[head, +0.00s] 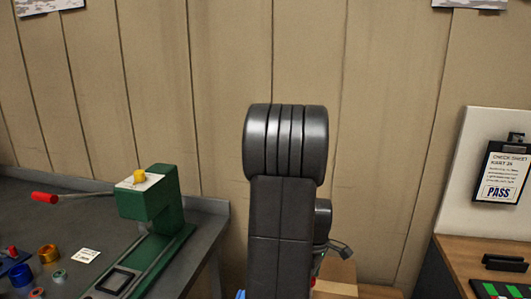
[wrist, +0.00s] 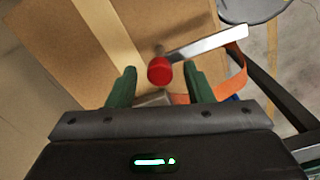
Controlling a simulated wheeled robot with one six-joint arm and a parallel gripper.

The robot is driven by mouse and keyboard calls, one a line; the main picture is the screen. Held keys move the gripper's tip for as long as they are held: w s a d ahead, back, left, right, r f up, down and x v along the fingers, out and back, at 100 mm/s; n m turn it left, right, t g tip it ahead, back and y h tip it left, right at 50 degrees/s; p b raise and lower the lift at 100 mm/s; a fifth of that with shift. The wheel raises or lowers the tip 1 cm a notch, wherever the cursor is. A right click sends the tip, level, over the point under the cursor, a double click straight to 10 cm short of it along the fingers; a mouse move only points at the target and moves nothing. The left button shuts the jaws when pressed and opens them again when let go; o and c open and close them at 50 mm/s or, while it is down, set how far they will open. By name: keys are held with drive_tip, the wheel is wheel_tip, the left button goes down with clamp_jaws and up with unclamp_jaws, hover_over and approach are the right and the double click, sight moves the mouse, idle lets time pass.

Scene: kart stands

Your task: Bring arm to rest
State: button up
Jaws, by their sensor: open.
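My arm (head: 283,215) stands folded upright in the middle of the head view, where the gripper itself cannot be made out. In the wrist view my gripper (wrist: 159,70) is open, its two green fingers apart with nothing clamped between them. A round red knob (wrist: 159,72) shows between the fingertips in that view. It appears to lie beyond them, but the distance is unclear.
A green press (head: 150,200) with a red-handled lever (head: 45,198) stands on the left grey bench. At right are a wooden bench (head: 470,250) and a clipboard marked PASS (head: 503,172). The wrist view shows cardboard (wrist: 60,45), a metal bar (wrist: 210,43) and an orange strap (wrist: 238,75).

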drive_tip(key=m, duration=0.4)
drive_tip(key=shift+m+p, duration=0.3)
drive_tip(key=shift+m, duration=0.1)
drive_tip(key=shift+r, duration=0.1)
